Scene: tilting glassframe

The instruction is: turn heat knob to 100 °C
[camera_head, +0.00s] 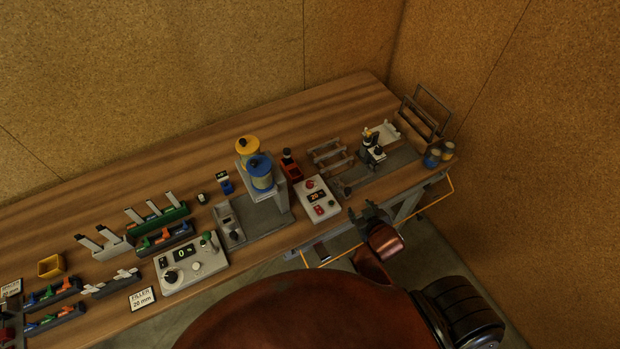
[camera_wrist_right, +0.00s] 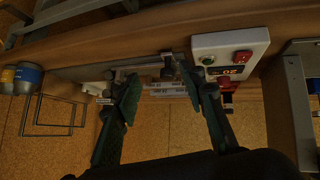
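A white control box (camera_head: 323,213) with a lit orange display reading about 20 stands at the table's front edge. My right gripper (camera_head: 373,211) is to the right of this box, in front of the table edge. In the wrist view its two fingers (camera_wrist_right: 164,85) are spread with nothing held between them, and the box lies beyond the right-hand finger. My left gripper is not in view.
A grey panel (camera_head: 205,268) with a black dial, a green-topped lever and a display reading 0 stands farther left. A stand with yellow and blue canisters (camera_head: 261,172) is left of the box. A wooden rack (camera_head: 330,155) and small jars (camera_head: 432,158) are right.

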